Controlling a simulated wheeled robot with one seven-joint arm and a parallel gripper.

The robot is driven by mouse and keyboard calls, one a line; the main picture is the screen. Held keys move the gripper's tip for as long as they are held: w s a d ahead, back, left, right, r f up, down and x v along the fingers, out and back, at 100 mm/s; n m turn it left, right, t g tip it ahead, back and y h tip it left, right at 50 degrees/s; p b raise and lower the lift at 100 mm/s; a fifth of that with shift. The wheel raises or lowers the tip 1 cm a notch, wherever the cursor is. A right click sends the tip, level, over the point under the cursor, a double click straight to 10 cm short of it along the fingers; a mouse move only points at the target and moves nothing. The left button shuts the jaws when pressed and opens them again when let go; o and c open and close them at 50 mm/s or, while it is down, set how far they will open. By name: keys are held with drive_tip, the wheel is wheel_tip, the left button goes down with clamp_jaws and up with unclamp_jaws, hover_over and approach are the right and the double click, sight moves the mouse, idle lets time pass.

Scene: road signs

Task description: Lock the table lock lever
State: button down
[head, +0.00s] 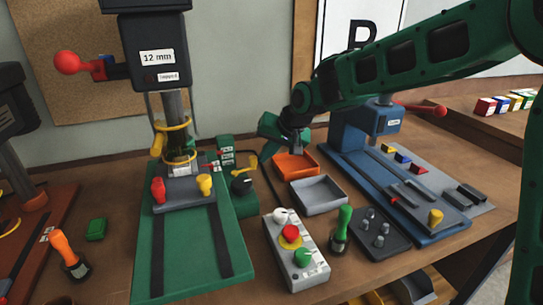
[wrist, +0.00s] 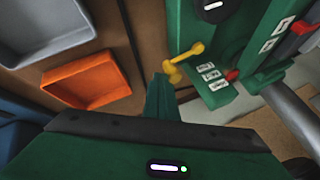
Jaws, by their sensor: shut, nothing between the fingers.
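A yellow lever (wrist: 186,61) with a rounded knob at each end shows in the wrist view, beside a green labelled block (wrist: 216,84). I take it to be the table lock lever, but the labels are too small to read. In the head view my gripper (head: 270,124) is above and right of the block.
An orange tray (head: 296,166) and a grey tray (head: 318,195) lie right of the drill press. A control box (head: 296,251) and a green-handled tool (head: 342,230) stand in front. A blue machine (head: 367,122) is at right.

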drive_tip(key=shift+s+a, duration=0.25)
drive_tip(key=shift+s, duration=0.05)
drive_tip(key=shift+s+a+f, duration=0.1)
drive_tip(key=shift+s+a, duration=0.25)
drive_tip(key=shift+s, duration=0.5)
drive_tip(key=s+d+r, duration=0.4)
drive_tip(key=d+r, duration=0.4)
drive_tip(key=shift+s+d+r, duration=0.15)
drive_tip(key=shift+s+d, duration=0.2)
drive_tip(key=shift+s, duration=0.05)
